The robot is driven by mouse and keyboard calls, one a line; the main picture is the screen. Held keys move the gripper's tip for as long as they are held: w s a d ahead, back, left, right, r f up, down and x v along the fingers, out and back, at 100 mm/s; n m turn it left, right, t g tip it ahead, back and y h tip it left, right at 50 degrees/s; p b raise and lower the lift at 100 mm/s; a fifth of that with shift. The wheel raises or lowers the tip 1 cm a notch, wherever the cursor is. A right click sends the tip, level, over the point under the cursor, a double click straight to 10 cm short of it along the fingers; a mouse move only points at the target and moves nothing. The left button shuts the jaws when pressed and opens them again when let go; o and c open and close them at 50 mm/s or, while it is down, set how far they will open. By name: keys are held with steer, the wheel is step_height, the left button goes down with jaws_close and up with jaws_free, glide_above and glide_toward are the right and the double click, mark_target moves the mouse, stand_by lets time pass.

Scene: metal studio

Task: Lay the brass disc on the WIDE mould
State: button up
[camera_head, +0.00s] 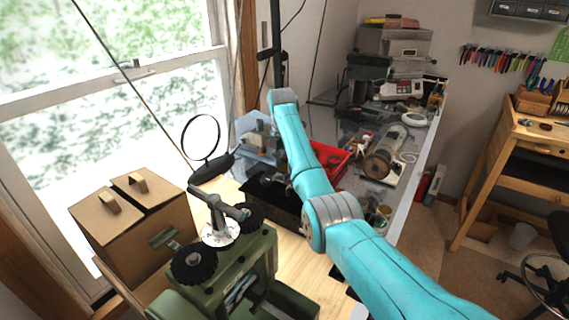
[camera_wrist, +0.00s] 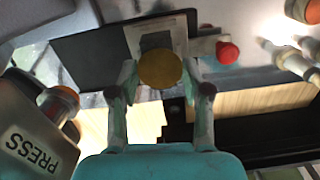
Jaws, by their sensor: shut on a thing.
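The brass disc (camera_wrist: 160,68) is a round, dull gold piece in the wrist view. My gripper (camera_wrist: 160,73) has its two fingers shut on the disc's left and right edges. A pale square-edged block (camera_wrist: 137,40) shows behind and above the disc, partly hidden by it. I cannot tell whether this block is the WIDE mould, as no such label is readable. In the head view my arm covers part of the bench, and neither the disc nor the fingertips can be made out clearly.
A grey body marked PRESS (camera_wrist: 35,135) is close at the left of the wrist view. A red knob (camera_wrist: 228,52) is right of the disc. In the head view a green machine (camera_head: 250,265) stands in front, and a red tray (camera_head: 336,160) lies beyond my arm.

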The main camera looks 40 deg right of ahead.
steer(key=shift+f, duration=0.3)
steer(key=o, duration=1)
steer(key=shift+o, duration=0.2)
steer(key=shift+a+r, duration=0.2)
steer(key=shift+r, duration=3.55)
